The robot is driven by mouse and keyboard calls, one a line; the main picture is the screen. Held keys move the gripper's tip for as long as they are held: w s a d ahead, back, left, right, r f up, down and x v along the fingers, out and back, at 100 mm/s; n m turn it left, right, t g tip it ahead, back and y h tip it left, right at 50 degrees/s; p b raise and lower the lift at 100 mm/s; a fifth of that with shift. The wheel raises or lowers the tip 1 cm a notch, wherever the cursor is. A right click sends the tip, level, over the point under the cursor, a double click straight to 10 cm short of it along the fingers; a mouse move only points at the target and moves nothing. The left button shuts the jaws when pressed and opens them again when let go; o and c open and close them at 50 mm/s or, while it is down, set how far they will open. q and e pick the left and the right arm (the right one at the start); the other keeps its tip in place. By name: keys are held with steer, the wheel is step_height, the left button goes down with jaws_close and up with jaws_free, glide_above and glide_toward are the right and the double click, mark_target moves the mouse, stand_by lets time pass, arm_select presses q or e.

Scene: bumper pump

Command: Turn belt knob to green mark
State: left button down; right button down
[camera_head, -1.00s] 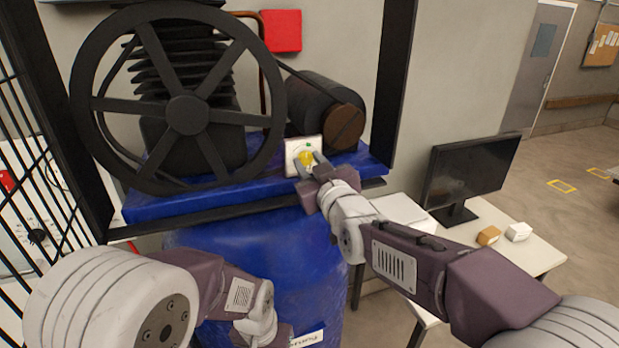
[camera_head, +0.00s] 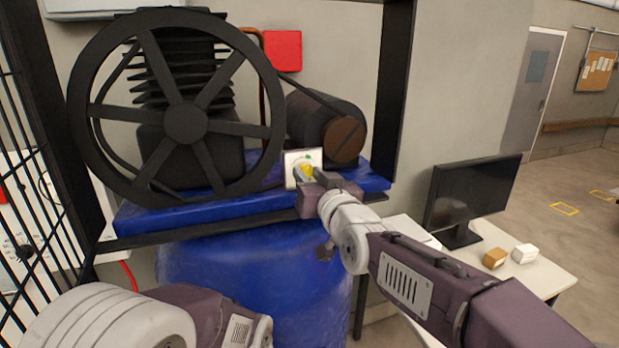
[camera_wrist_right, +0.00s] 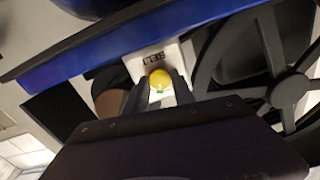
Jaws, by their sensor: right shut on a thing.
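The yellow belt knob (camera_head: 306,170) sits on a white plate (camera_head: 290,172) beside the motor, on the blue platform. In the right wrist view the knob (camera_wrist_right: 159,77) shows between my fingertips, and the plate (camera_wrist_right: 148,57) bears upside-down lettering that reads BELT. A green mark (camera_head: 308,157) shows at the knob's upper edge in the head view; in the wrist view green (camera_wrist_right: 160,91) shows at its lower edge. My right gripper (camera_head: 312,178) is shut on the knob, a finger on each side. It partly hides the knob. My left gripper is out of view; only its arm shows.
A large black spoked flywheel (camera_head: 186,124) stands just left of the plate, and a dark motor (camera_head: 318,125) behind it. A black frame post (camera_head: 393,90) rises at right. A desk with a monitor (camera_head: 472,195) and two small boxes stands farther right.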

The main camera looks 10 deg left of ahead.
steer(key=shift+f, duration=0.1)
steer(key=c, duration=1.1)
jaws_free()
steer(key=shift+o, duration=0.2)
steer(key=shift+s+d, duration=0.1)
steer(key=shift+s, duration=0.15)
steer(key=b+v, duration=0.3)
steer(key=v, duration=0.5)
steer(key=shift+s+d, duration=0.15)
steer(key=shift+d, duration=0.05)
